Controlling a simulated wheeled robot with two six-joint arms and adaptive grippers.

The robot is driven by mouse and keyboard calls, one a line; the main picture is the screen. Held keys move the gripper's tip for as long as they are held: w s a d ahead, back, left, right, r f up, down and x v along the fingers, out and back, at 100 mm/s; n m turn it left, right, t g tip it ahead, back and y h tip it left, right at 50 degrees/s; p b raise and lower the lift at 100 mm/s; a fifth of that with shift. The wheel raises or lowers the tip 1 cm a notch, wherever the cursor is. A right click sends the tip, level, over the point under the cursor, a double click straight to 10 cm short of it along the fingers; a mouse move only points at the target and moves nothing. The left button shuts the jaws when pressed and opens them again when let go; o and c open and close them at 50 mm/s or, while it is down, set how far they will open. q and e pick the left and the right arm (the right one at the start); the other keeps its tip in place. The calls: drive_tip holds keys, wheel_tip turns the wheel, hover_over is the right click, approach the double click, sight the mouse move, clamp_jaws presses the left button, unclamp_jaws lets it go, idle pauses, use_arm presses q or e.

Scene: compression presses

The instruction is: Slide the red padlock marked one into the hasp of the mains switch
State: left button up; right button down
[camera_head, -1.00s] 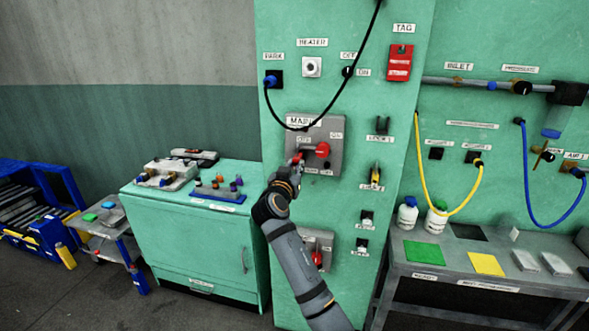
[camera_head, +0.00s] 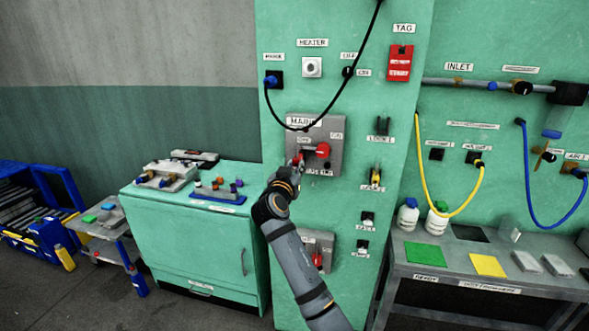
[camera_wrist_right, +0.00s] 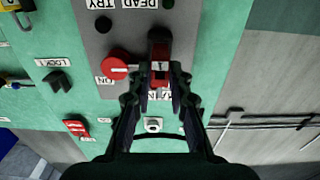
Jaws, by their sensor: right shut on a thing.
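The mains switch is a grey plate (camera_head: 334,135) on the green panel, with a round red knob (camera_head: 322,150) that also shows in the right wrist view (camera_wrist_right: 118,66). My right gripper (camera_head: 297,168) is at the lower left of this plate. In the right wrist view my right gripper (camera_wrist_right: 158,78) is shut on the red padlock marked 1 (camera_wrist_right: 160,67). The padlock's dark upper part is against or just in front of the plate, beside the knob. I cannot tell whether its shackle is in the hasp, which is hidden there. My left gripper is not in view.
A black cable (camera_head: 333,96) hangs across the plate's top. A yellow padlock (camera_head: 376,177) hangs to the right of the plate, below a black lock holder (camera_head: 382,126). A second grey switch plate (camera_head: 326,243) sits below, close to my arm. A green cabinet (camera_head: 195,245) stands left.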

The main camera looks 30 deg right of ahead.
sight(297, 162)
drive_tip(key=shift+b+x, duration=0.75)
drive_tip(key=shift+x, duration=1.05)
drive_tip(key=c, duration=1.2)
unclamp_jaws()
drive_tip(key=shift+o, duration=0.2)
drive_tip(key=v, duration=1.2)
